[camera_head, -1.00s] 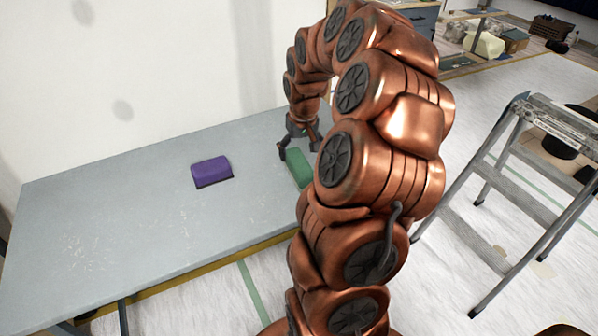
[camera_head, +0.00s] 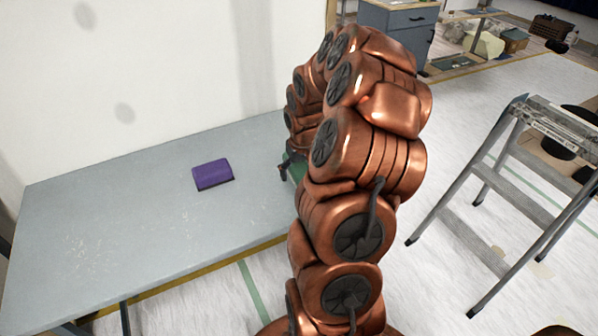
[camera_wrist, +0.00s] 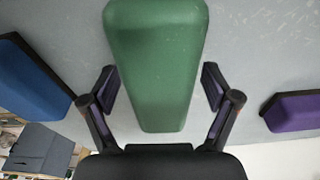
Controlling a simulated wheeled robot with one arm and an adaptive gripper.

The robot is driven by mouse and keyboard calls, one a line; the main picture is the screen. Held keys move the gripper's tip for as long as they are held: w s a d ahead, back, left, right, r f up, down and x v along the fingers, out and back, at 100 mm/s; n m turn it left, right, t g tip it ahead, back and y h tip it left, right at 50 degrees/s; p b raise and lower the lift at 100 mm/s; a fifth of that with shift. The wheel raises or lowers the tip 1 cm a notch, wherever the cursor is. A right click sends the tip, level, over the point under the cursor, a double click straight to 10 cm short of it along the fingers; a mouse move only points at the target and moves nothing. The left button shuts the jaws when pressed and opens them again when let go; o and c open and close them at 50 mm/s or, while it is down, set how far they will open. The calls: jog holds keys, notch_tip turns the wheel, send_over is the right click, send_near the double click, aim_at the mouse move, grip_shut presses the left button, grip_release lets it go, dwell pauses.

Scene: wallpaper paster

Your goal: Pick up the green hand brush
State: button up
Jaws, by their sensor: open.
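The green hand brush (camera_wrist: 155,65) lies on the grey table (camera_head: 100,215). In the wrist view it fills the upper middle, its near end between the two fingers of my gripper (camera_wrist: 158,88). The fingers are spread, with a gap to the brush on each side. In the head view my copper arm hides nearly all of the brush; only a small green patch (camera_head: 297,168) shows beside the gripper (camera_head: 287,165).
A purple brush (camera_head: 212,174) lies on the table; it also shows at the right of the wrist view (camera_wrist: 295,111). A blue brush (camera_wrist: 32,78) lies at the left there. A metal stepladder (camera_head: 500,190) stands right of the arm. A white wall is behind the table.

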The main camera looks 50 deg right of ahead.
aim_at(299, 164)
jog(key=c, duration=1.4)
jog(key=shift+r, duration=0.1)
jog(key=shift+r+b, duration=0.3)
jog(key=shift+r, duration=1.45)
jog(key=s+b, duration=0.1)
jog(key=s, duration=0.4)
jog(key=s+r+b, duration=0.1)
jog(key=s, duration=0.4)
jog(key=s+b, duration=0.1)
jog(key=s, duration=0.5)
jog(key=shift+a+r, duration=0.15)
jog(key=shift+a, duration=0.1)
jog(key=o, duration=0.7)
jog(key=c, duration=0.6)
